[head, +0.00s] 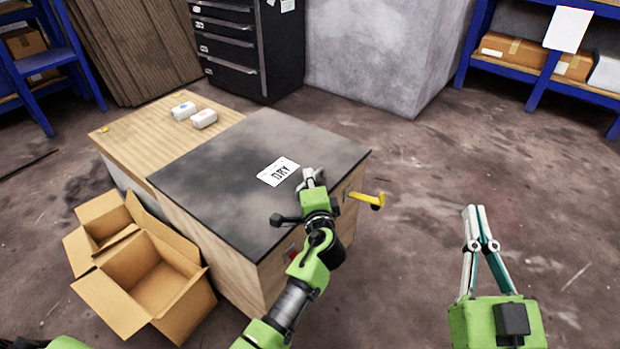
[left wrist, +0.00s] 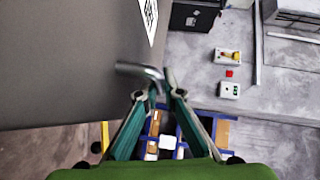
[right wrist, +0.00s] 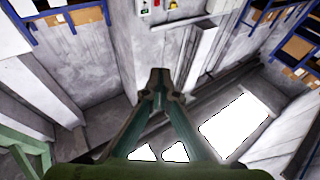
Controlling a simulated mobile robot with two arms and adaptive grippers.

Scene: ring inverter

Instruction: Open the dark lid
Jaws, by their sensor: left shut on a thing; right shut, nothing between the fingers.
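The dark lid (head: 225,165) lies flat on the right part of a wooden box and looks closed. A white label reading DRY (head: 278,171) is on it. The lid surface also fills the upper left of the left wrist view (left wrist: 60,65). A bent metal handle (left wrist: 138,70) sticks out from the lid. My left gripper (head: 312,178) is at the lid's right front area, and in the left wrist view its fingers (left wrist: 158,95) are shut on the handle's end. My right gripper (head: 476,212) is shut and empty, over bare floor to the right.
The wooden box (head: 215,245) has a light wood top at its left with two small white packs (head: 193,115). A yellow lever (head: 368,199) juts from its right side. Open cardboard boxes (head: 140,270) stand at its left. Floor to the right is clear.

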